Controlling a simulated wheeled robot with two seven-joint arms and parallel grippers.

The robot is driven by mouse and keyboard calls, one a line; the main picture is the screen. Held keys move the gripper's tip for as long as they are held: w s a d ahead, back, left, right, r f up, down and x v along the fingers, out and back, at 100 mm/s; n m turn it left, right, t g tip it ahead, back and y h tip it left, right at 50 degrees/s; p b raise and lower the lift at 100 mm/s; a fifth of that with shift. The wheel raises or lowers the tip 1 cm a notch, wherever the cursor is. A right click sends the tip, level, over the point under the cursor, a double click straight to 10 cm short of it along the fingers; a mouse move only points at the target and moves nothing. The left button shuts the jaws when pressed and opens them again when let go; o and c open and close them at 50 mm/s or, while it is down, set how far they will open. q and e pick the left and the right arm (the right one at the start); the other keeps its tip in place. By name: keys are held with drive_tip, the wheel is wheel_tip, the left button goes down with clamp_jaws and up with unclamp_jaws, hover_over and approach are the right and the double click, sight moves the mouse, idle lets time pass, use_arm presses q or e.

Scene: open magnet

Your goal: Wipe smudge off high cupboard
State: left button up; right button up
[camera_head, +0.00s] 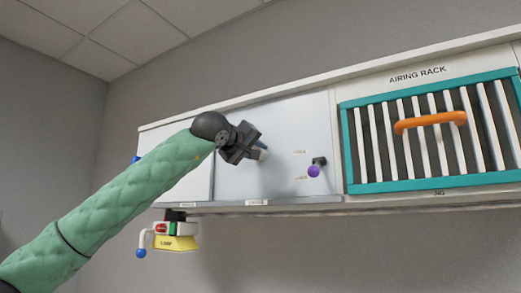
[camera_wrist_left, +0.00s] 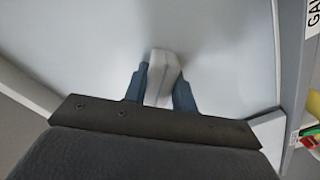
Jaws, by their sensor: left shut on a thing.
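The high cupboard (camera_head: 290,117) is a wall unit with pale, flat front panels. My left gripper (camera_head: 255,149) is raised in front of its middle panel. In the left wrist view my left gripper (camera_wrist_left: 160,90) has its blue fingers shut on a pale grey-white block (camera_wrist_left: 160,72), whose far end points at the panel. The block's pale end (camera_head: 263,155) also shows in the head view. I cannot tell whether it touches the panel. I cannot make out a clear smudge; the gripper and block hide part of the panel. My right gripper is not in view.
A purple knob (camera_head: 314,171) on a dark mount sticks out right of my gripper. A teal-framed airing rack (camera_head: 442,185) with an orange handle (camera_head: 430,121) is farther right. Below the cupboard hangs a yellow labelled unit (camera_head: 176,243) with a blue ball (camera_head: 141,253) beside it.

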use_arm(q)
drive_tip(key=shift+w+a+r, duration=0.15)
drive_tip(key=shift+w+a, duration=0.25)
drive_tip(key=shift+a, duration=0.15)
drive_tip(key=shift+w+a+r, duration=0.15)
drive_tip(key=shift+w+a, duration=0.25)
drive_tip(key=shift+a, duration=0.15)
drive_tip(key=shift+s+d+r+b, duration=0.1)
drive_tip(key=shift+s+d+b, duration=0.5)
drive_tip(key=shift+d, duration=0.4)
drive_tip(key=shift+s+d+b, duration=0.35)
drive_tip(key=shift+s+d, duration=0.45)
drive_tip(key=shift+d, duration=0.15)
drive_tip(key=shift+s+a+b, duration=0.15)
drive_tip(key=shift+s+b, duration=0.1)
drive_tip(key=shift+b, duration=0.1)
drive_tip(key=shift+s+a+f, duration=0.2)
drive_tip(key=shift+s+a, duration=0.05)
drive_tip(key=shift+s, duration=0.05)
drive_tip(key=b+v, duration=0.1)
drive_tip(key=v, duration=0.1)
drive_tip(key=b+v, duration=0.1)
drive_tip(key=v, duration=0.1)
drive_tip(key=shift+s+a+r, duration=0.15)
drive_tip(key=shift+s+r, duration=0.05)
drive_tip(key=shift+s, duration=0.05)
